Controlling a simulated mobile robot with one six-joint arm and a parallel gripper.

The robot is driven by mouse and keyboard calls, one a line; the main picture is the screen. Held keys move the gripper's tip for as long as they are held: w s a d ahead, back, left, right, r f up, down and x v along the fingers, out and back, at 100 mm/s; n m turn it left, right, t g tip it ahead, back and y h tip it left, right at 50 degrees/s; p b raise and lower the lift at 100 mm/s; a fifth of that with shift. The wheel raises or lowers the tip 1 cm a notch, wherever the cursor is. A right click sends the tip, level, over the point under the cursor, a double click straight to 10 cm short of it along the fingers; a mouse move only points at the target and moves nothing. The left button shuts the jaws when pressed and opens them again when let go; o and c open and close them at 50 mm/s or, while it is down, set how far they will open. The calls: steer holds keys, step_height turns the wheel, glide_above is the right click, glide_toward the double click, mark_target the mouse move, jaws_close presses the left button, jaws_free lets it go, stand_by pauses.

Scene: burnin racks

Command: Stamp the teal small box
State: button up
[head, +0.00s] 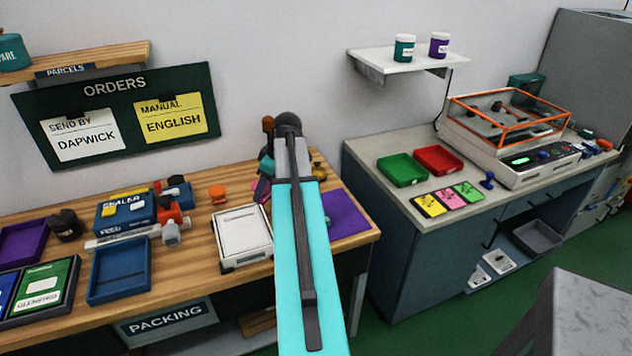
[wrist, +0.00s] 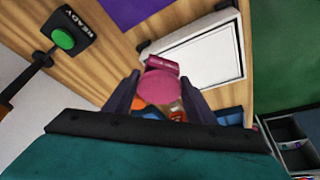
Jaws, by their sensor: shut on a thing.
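My gripper (wrist: 161,82) is shut on a magenta round-faced thing (wrist: 158,88), which looks like a stamp, above the wooden bench. In the head view my own arm hides most of the gripper; a bit of magenta (head: 262,190) shows just left of the arm. What lies right behind my arm is hidden.
The bench (head: 190,255) holds a white flat-topped device (head: 242,236), a purple mat (head: 345,214), a blue sealer (head: 125,213) and a blue tray (head: 118,270). A green READY button (wrist: 63,40) shows in the wrist view. A grey counter (head: 390,160) stands right, beyond a gap.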

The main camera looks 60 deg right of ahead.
steer(key=s+d+f+p, duration=0.1)
steer(key=s+d+p, duration=0.1)
steer(key=s+d, duration=0.9)
steer(key=shift+s+n, duration=0.4)
steer(key=shift+s, duration=0.5)
steer(key=shift+f, duration=0.15)
steer(key=shift+f+b, duration=1.4)
steer(key=shift+f, duration=1.55)
steer(key=shift+f+b, duration=0.3)
steer(key=shift+f, duration=0.2)
steer(key=shift+r, duration=0.15)
step_height(320, 180, up, 7)
steer(key=p, duration=0.3)
